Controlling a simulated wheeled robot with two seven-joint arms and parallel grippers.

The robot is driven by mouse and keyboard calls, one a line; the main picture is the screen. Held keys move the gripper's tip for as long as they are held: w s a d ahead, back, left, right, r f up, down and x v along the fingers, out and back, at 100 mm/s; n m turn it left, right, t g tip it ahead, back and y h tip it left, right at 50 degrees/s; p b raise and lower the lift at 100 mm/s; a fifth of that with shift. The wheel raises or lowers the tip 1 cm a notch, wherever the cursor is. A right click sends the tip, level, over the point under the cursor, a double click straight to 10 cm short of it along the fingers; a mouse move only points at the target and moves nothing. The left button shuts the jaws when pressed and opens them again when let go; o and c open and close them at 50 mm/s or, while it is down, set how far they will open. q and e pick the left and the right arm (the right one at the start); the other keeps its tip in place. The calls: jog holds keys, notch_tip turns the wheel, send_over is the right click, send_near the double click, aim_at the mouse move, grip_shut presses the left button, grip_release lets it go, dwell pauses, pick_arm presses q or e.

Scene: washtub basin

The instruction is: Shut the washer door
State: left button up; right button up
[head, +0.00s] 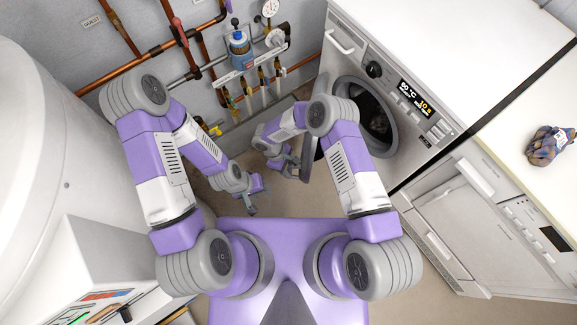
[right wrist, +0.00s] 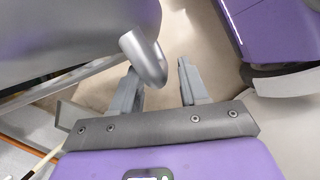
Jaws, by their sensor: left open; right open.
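The washer (head: 425,85) is white with a lit display and stands at the upper right in the head view. Its round opening (head: 368,112) is uncovered, with dark laundry inside. The grey door (head: 309,158) stands swung out, seen nearly edge-on and partly hidden by my right arm. My right gripper (head: 289,167) is beside the door on its left. In the right wrist view its fingers (right wrist: 160,72) are apart, and a rounded grey handle-like part (right wrist: 146,58) sits close to the left finger; contact is unclear. My left gripper (head: 252,203) is open and empty, lower and further left.
Pipes and valves (head: 250,75) line the back wall. A large white tank (head: 45,150) fills the left side. Bare floor (head: 275,205) shows between my arms.

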jog(key=shift+d+f, duration=0.1)
jog(key=shift+f, duration=0.2)
grip_shut()
jog(key=shift+s+d, duration=0.1)
